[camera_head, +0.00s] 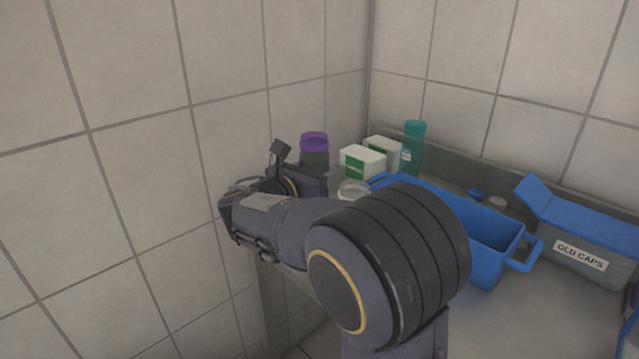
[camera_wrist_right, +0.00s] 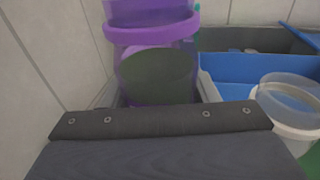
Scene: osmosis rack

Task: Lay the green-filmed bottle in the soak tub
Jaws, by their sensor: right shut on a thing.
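The green-filmed bottle (camera_head: 314,146) has a purple collar and top, with a dark green lower body. It stands upright near the wall corner, and fills the upper middle of the right wrist view (camera_wrist_right: 158,76). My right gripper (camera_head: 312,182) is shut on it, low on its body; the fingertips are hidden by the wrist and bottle. The blue soak tub (camera_head: 486,262), with handles at its ends, stands to the right, partly hidden behind my right arm. It also shows in the right wrist view (camera_wrist_right: 240,68). My left gripper is not in view.
White boxes with green labels (camera_head: 362,161) and a teal bottle (camera_head: 413,146) stand behind the tub's left end. A clear jar (camera_wrist_right: 290,100) stands near the bottle. A grey bin marked OLD CAPS (camera_head: 590,252) is right of the tub. Tiled walls close off the left and back.

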